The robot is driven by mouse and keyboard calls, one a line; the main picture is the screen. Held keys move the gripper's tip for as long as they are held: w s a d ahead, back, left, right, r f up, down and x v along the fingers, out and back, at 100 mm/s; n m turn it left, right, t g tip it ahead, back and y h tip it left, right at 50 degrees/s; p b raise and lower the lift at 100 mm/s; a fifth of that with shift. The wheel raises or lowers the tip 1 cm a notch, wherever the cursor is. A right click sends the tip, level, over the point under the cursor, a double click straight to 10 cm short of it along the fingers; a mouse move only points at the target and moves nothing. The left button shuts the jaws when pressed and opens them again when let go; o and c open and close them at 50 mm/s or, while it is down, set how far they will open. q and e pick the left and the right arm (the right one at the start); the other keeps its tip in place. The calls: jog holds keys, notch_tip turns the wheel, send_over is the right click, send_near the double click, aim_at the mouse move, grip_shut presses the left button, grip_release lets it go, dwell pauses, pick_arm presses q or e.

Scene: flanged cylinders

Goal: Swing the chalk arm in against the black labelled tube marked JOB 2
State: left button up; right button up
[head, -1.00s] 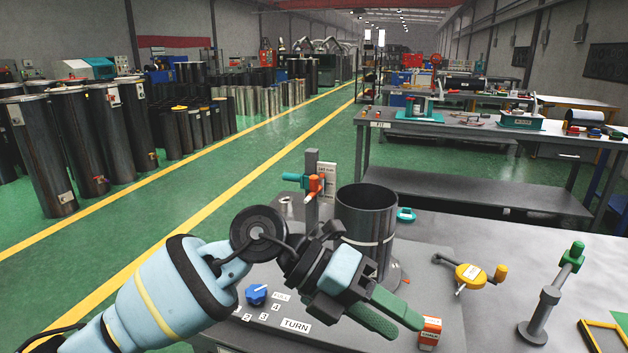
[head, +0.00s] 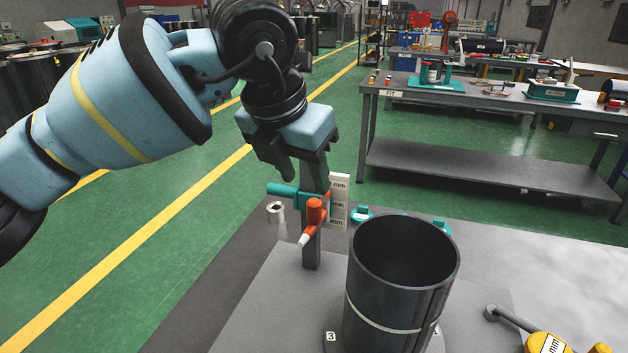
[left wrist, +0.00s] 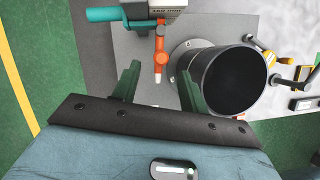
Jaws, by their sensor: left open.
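The chalk arm (head: 315,212) is orange with a whitish tip and sits on an upright grey post (head: 312,250), beside a white scale. A teal handle (head: 284,190) sticks out left of the post. The open black tube (head: 404,252) stands upright right of it, with a pale band; no JOB 2 marking is readable. The chalk tip and tube are apart. My left gripper (head: 302,172) is above the chalk arm, pointing down. In the left wrist view its green fingers (left wrist: 158,88) are open, with the orange chalk arm (left wrist: 160,55) showing between them. I cannot tell any contact.
A yellow gauge with a handle (head: 548,344) lies at the front right. A small metal ring (head: 275,212) and teal pieces (head: 362,214) lie at the bench's back. Another grey workbench (head: 480,170) stands behind.

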aim_at(313, 201)
pick_arm(q)
jog(key=x, duration=0.7)
jog(key=shift+d+f, duration=0.1)
jog(key=shift+d, duration=0.05)
dwell(0.3)
grip_shut()
